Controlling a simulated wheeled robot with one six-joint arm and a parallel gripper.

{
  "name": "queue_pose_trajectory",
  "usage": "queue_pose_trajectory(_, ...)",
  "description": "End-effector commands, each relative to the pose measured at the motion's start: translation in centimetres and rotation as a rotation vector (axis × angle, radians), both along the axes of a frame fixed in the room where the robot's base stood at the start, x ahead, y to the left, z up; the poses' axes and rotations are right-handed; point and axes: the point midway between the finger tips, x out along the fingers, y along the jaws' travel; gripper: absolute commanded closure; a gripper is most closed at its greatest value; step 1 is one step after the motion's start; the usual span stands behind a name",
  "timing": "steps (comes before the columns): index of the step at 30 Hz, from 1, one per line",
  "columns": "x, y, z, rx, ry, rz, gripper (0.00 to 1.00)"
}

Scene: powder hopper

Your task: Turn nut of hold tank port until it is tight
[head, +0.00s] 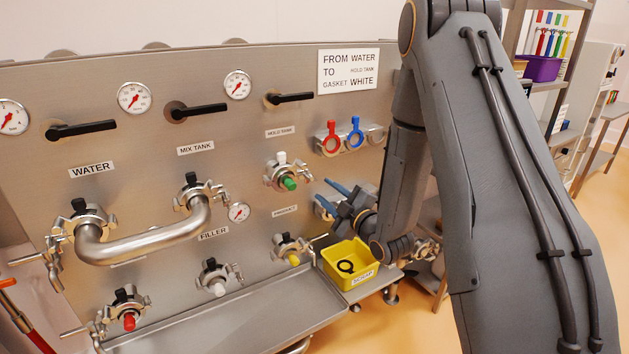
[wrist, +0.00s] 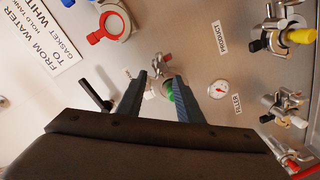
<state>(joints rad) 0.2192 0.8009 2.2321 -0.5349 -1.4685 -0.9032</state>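The hold tank port (head: 283,172) is on the steel panel under its "HOLD TANK" label. In the wrist view my gripper (wrist: 158,84) is open and empty. The hold tank port (wrist: 169,82) shows beyond the fingertips, its green cap partly hidden by the right finger.
A bent pipe (head: 150,240) joins the water and mix tank ports. The product port (head: 291,250) with a yellow cap is below. A yellow bin (head: 347,283) holding a black ring stands under my gripper. Red and blue rings (head: 355,132) hang on the panel above.

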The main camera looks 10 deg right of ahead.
Motion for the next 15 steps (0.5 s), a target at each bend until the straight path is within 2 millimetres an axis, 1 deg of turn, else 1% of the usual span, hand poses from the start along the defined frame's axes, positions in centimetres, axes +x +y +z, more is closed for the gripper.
queue_pose_trajectory(2, 0.3, 0.1, 0.1, -0.001, -0.012, 0.003, 0.67)
queue_pose_trajectory(5, 1.3, 0.5, 0.2, -0.001, -0.012, 0.005, 0.67)
queue_pose_trajectory(15, 6.0, 2.0, 0.3, -0.001, -0.011, 0.004, 0.67)
